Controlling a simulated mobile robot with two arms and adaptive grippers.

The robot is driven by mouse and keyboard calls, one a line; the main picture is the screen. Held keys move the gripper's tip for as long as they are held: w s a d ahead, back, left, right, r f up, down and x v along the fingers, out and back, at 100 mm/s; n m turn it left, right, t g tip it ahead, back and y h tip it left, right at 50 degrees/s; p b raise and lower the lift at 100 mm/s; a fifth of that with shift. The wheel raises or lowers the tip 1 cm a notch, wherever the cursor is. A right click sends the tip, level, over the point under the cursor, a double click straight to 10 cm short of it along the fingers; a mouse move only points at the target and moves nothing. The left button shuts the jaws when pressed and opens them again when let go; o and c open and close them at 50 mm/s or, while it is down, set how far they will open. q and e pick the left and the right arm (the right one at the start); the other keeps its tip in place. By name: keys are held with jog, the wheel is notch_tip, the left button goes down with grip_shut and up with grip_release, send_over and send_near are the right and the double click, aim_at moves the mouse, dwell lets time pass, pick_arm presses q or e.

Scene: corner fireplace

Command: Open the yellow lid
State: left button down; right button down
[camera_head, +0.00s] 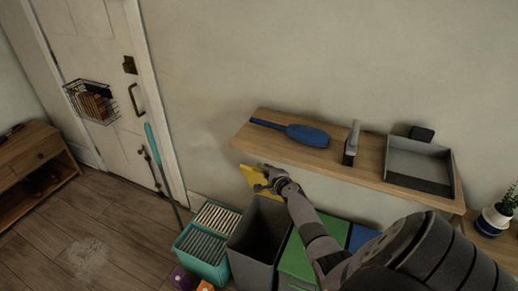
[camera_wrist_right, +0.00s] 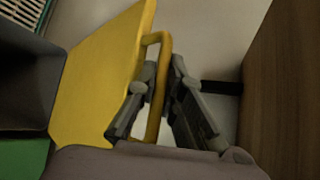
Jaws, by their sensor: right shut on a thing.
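The yellow lid (camera_head: 251,178) is raised and tilted up at the back of an open dark grey bin (camera_head: 257,232), below the wall shelf. In the right wrist view the yellow lid (camera_wrist_right: 100,75) fills the left middle, with a yellow loop handle (camera_wrist_right: 157,80) on its edge. My right gripper (camera_head: 266,182) is at the lid's handle. In the right wrist view its two fingers (camera_wrist_right: 162,92) are on either side of the handle, shut on it. My left gripper is not in view.
A wooden shelf (camera_head: 375,175) with a blue duster (camera_head: 308,135) and a grey tray (camera_head: 420,160) hangs just above the lid. A green lid (camera_head: 299,262) and a blue lid (camera_head: 362,236) are to the right. A teal bin (camera_head: 208,243) stands to the left. Floor at left is mostly clear.

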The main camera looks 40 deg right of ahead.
jog(key=shift+w+d+r, duration=0.25)
jog(key=shift+d+r, duration=0.05)
jog(key=shift+d, duration=0.3)
jog(key=shift+w+d+r, duration=0.2)
jog(key=shift+d+r, duration=0.05)
jog(key=shift+d, duration=0.3)
jog(key=c, duration=1.7)
grip_release()
jog(key=shift+s+a+r, duration=0.15)
jog(key=shift+s+a, duration=0.15)
jog(key=shift+s, duration=0.35)
jog(key=v, duration=1)
jog(key=shift+s+r, duration=0.25)
jog(key=shift+s, duration=0.05)
